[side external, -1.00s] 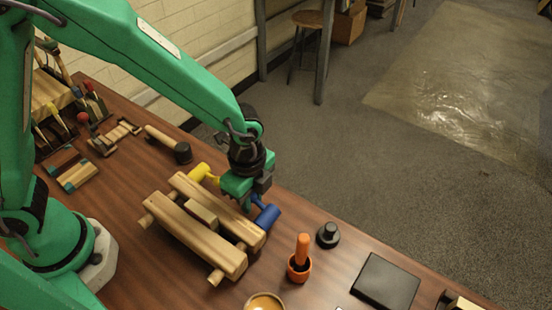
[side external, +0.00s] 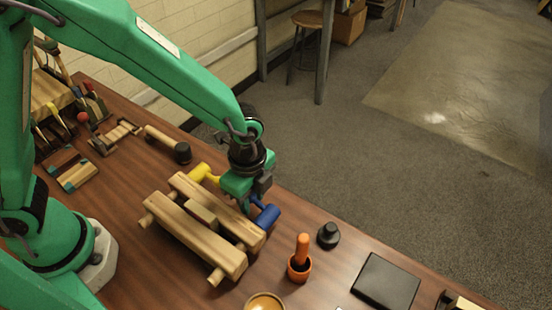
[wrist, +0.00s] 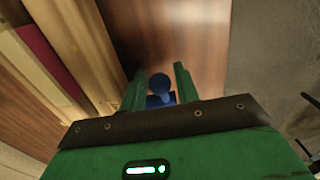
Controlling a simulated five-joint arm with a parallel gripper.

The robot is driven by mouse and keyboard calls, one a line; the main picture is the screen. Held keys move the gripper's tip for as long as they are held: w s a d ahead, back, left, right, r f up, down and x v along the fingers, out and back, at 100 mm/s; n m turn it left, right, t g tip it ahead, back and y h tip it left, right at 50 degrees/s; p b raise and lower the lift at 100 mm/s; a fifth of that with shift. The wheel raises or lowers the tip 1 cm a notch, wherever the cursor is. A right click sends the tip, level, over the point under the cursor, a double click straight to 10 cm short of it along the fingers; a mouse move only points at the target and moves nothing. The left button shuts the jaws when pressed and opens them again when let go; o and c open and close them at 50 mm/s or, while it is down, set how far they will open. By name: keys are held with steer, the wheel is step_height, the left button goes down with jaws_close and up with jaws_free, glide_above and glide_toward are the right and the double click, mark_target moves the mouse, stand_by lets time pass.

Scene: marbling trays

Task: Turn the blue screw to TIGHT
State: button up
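The blue screw (side external: 266,214) has a thick blue handle and sits at the right end of the wooden press (side external: 200,232), which has two pale beams. A yellow screw (side external: 202,173) sits at its far end. My gripper (side external: 247,202) is low over the press, right at the blue screw. In the wrist view, my gripper's two green fingers (wrist: 160,76) stand apart on either side of the blue screw (wrist: 159,85), with narrow gaps seeming to show beside its rounded end. No TIGHT marking is readable. My gripper hides part of the screw in the side view.
An orange-handled tool in an orange cup (side external: 300,262), a black knob-like weight (side external: 328,235) and a dark flat slab (side external: 386,281) stand to the right. A mallet (side external: 168,145) lies behind the press. A round bowl (side external: 265,303) is at the front.

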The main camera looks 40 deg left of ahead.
steer(key=shift+c, duration=0.2)
steer(key=c, duration=0.6)
steer(key=shift+f, duration=0.1)
steer(key=shift+a+f, duration=0.1)
steer(key=shift+f, duration=0.05)
steer(key=o, duration=0.8)
steer(key=shift+c, duration=0.2)
steer(key=shift+r, duration=3.05)
